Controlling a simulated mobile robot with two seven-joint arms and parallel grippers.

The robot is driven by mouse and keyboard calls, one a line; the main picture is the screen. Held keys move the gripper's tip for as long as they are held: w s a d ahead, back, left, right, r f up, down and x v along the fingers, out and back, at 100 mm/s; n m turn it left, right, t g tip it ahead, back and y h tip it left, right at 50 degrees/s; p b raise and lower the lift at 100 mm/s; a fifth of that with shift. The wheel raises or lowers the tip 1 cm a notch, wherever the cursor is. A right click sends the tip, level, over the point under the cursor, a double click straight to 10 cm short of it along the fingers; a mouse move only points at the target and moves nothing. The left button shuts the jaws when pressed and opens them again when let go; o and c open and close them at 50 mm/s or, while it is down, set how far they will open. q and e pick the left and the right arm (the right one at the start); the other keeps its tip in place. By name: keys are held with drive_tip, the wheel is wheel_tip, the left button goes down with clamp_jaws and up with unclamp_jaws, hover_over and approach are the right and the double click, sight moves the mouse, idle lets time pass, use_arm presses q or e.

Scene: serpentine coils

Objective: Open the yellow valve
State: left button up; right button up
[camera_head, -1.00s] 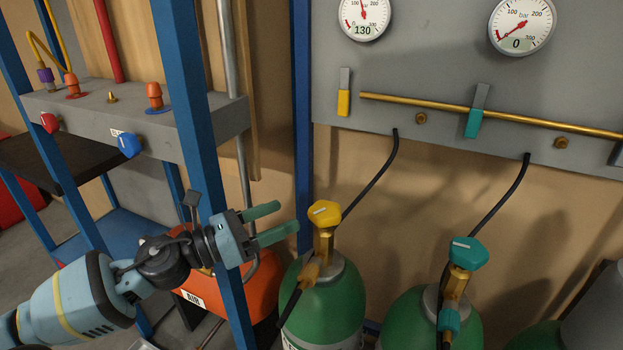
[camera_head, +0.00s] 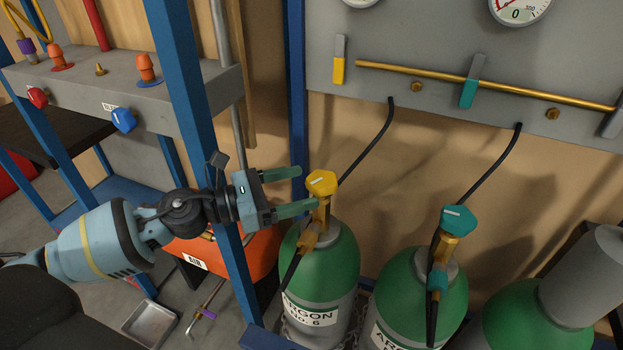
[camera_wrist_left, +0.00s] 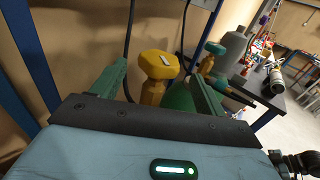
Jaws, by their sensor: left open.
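The yellow valve (camera_head: 321,183) is a knob on a brass stem on top of a green argon cylinder (camera_head: 325,262). My left gripper (camera_head: 308,190) is open, its two green fingers pointing right toward the valve, with the tips close beside it. In the left wrist view the yellow valve (camera_wrist_left: 159,65) shows between the two fingers, a little beyond the jaw base. I cannot tell whether either finger touches it. A yellow-marked handle (camera_head: 339,62) is on the grey panel above. My right gripper is not in view.
A blue post (camera_head: 205,140) stands directly by my left wrist. A teal valve (camera_head: 458,219) tops another green cylinder to the right. Black hoses (camera_head: 372,145) run up to the grey panel (camera_head: 420,45).

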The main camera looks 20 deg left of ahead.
sight(314, 181)
use_arm(q)
drive_tip(key=p+x, duration=0.1)
drive_tip(key=x, duration=0.2)
drive_tip(key=shift+r, duration=0.2)
drive_tip(key=shift+w+d+f, duration=0.15)
drive_tip(key=shift+w+d, duration=0.15)
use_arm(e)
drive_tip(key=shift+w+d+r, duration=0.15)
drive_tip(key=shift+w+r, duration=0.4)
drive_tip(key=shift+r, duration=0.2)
